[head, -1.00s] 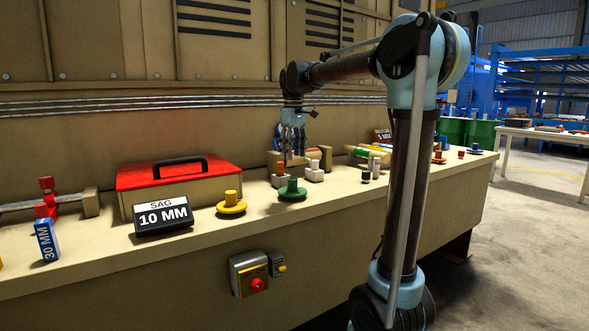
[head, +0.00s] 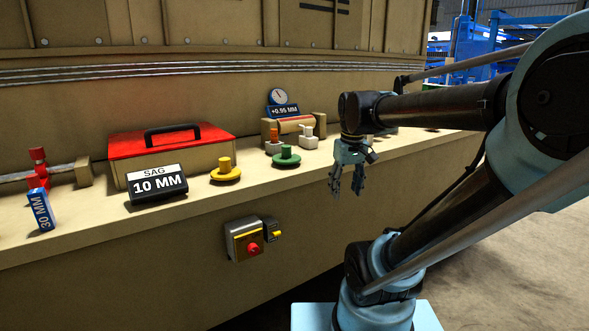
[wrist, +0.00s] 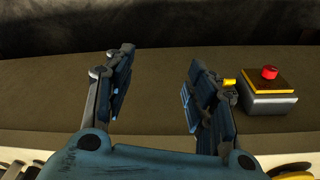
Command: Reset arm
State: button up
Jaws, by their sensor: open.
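My gripper (head: 347,184) hangs at the end of my folded arm, in front of the bench's front edge and right of the green knob. It is open and points down. In the wrist view the two fingers (wrist: 155,95) stand apart with nothing between them. Behind them is the bench's plain front face. My arm links fill the right side of the head view.
The bench (head: 110,235) holds a red-lidded box (head: 175,160), a "10 MM" sign (head: 157,186), a yellow knob (head: 225,172), a green knob (head: 286,157) and a dial gauge (head: 279,97). A red-button box (head: 244,240) juts from the bench front. Open floor (head: 540,240) lies right.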

jog(key=s+d+f+m, duration=0.3)
jog(key=s+f, duration=0.6)
jog(key=f, duration=0.4)
jog(key=shift+s+d+t, duration=0.3)
jog(key=shift+s, duration=0.05)
jog(key=shift+w+f, duration=0.15)
jog(key=shift+w, duration=0.35)
jog(key=shift+c, duration=0.2)
